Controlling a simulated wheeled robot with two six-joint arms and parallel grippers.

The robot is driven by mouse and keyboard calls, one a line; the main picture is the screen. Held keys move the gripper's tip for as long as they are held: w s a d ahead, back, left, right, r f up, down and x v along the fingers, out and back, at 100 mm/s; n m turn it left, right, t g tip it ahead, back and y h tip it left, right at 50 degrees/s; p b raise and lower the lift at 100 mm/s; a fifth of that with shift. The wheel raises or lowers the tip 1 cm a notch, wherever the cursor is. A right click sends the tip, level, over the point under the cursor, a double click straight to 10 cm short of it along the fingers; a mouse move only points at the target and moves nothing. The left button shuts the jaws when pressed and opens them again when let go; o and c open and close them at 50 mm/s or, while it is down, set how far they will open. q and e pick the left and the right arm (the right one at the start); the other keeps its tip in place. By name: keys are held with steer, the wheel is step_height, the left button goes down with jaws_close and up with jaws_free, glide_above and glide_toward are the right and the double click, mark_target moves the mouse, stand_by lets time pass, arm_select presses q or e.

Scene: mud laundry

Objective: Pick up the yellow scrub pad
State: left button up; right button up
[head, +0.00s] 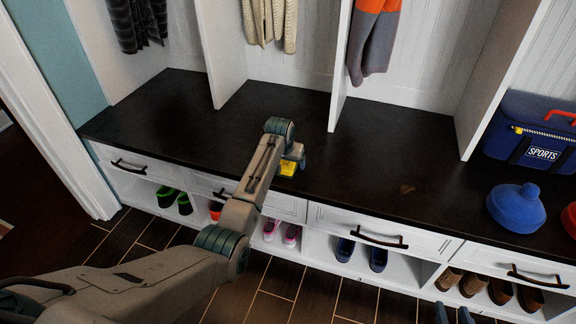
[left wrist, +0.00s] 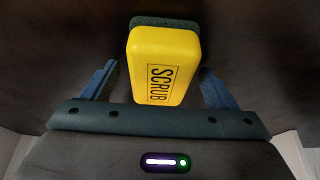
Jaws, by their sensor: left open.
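The yellow scrub pad (head: 288,169) lies on the dark bench top (head: 180,125), partly hidden by my left gripper in the head view. In the left wrist view the pad (left wrist: 165,65) shows its yellow face with the word SCRUB and a dark green layer at its far side. My left gripper (head: 293,165) is over the pad. In the left wrist view its blue fingers (left wrist: 160,88) are open, one on each side of the pad, with a gap visible on both sides. My right gripper is not in view.
Upright white dividers (head: 218,50) stand along the back of the bench. A blue sports bag (head: 530,130) and a blue rounded object (head: 514,207) are at the right. Drawers and shoe cubbies are below the front edge. The bench top around the pad is clear.

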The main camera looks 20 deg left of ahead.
mark_target(290, 164)
arm_select(q)
steer(key=shift+f+p, duration=0.15)
steer(key=shift+p, duration=0.2)
steer(key=shift+c, duration=0.2)
arm_select(e)
steer(key=shift+r, duration=0.3)
arm_select(q)
steer(key=c, duration=1.1)
arm_select(e)
steer(key=shift+f, duration=0.15)
